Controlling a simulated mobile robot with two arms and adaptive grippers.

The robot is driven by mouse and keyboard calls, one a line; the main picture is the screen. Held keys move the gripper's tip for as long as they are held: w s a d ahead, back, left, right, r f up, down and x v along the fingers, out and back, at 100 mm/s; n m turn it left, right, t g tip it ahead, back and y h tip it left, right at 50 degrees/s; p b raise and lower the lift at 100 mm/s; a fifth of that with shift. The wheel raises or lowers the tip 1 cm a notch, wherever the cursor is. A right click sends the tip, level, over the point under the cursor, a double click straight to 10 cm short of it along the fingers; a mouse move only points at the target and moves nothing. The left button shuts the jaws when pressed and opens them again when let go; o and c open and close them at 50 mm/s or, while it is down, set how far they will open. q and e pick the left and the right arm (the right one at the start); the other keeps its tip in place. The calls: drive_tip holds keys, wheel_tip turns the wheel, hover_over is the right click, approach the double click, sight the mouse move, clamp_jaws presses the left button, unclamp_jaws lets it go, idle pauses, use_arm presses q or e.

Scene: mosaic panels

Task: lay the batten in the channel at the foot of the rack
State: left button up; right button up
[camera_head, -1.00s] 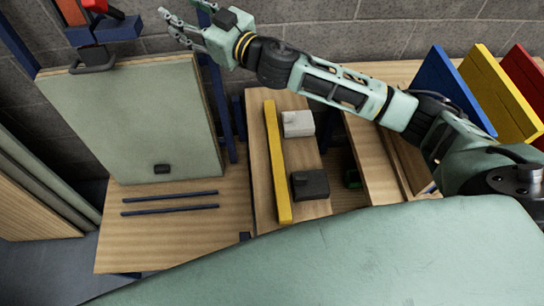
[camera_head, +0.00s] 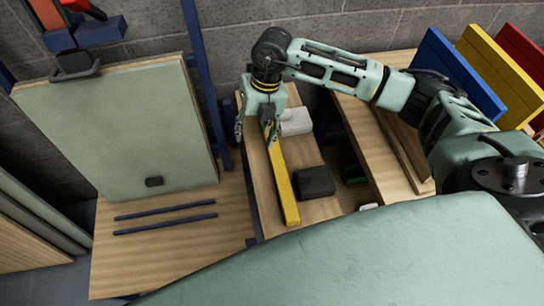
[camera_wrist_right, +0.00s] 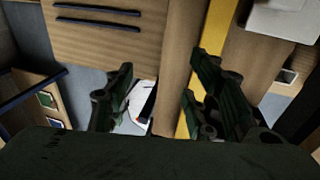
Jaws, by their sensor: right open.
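The batten is a long yellow bar (camera_head: 284,187) lying lengthwise on a wooden shelf (camera_head: 312,212). It also shows in the right wrist view (camera_wrist_right: 215,28), partly behind one finger. My right gripper (camera_head: 256,138) is open, pointing down over the batten's far end, with one finger left of it and the other overlapping it in the picture. Two dark blue rails (camera_head: 165,218) form a channel on the board below the pale green panel (camera_head: 115,130). My left gripper is out of view.
A light grey block (camera_head: 296,121) and a dark block (camera_head: 314,182) stand right of the batten. A red and blue clamp (camera_head: 75,35) grips the panel's top. Blue, yellow and red panels (camera_head: 455,75) stand at the right. The board around the rails is clear.

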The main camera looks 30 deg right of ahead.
sight(274, 146)
drive_tip(key=d+h, duration=0.1)
drive_tip(key=d, duration=0.2)
drive_tip(key=d+f+h, duration=0.1)
drive_tip(key=d, duration=0.1)
drive_tip(key=shift+d+h, duration=0.15)
drive_tip(key=shift+h, duration=0.15)
drive_tip(key=f, duration=0.7)
drive_tip(key=shift+s+d+f+p, duration=0.1)
drive_tip(key=shift+s+f+p, duration=0.15)
drive_tip(key=shift+p, duration=0.15)
drive_tip(key=shift+c, duration=0.4)
clamp_jaws()
